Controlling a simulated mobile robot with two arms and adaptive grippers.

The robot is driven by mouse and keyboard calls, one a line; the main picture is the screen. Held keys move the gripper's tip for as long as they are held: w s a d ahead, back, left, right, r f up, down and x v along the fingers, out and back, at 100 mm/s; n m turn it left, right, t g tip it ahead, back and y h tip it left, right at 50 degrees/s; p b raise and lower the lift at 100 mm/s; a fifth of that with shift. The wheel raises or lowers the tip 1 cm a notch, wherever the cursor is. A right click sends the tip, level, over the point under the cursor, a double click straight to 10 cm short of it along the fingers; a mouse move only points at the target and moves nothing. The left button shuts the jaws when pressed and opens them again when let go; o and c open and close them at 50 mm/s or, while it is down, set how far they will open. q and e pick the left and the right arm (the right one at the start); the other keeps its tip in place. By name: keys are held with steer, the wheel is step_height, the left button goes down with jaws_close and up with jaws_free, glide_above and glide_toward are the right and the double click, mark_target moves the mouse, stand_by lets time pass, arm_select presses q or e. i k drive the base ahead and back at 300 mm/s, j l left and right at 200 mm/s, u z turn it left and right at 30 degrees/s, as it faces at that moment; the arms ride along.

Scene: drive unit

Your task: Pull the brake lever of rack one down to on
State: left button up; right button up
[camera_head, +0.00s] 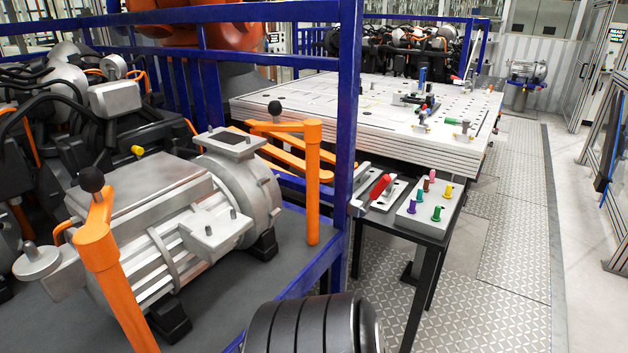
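A blue rack (348,120) stands at the left and holds a grey drive unit (185,215). A red-handled lever (378,187) sits beside the rack's front post, on a grey plate at the left end of a small black-legged table. Its handle slants up to the right. I cannot tell whether this is the brake lever of rack one, and no on or off marking is readable. Neither of my grippers is in view.
Orange clamp posts (313,180) with black knobs flank the drive unit. A grey block (430,213) with several coloured pegs is right of the red lever. Checkered floor (490,300) is clear at right.

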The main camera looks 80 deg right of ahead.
mark_target(383, 183)
steer(key=z, duration=3.15)
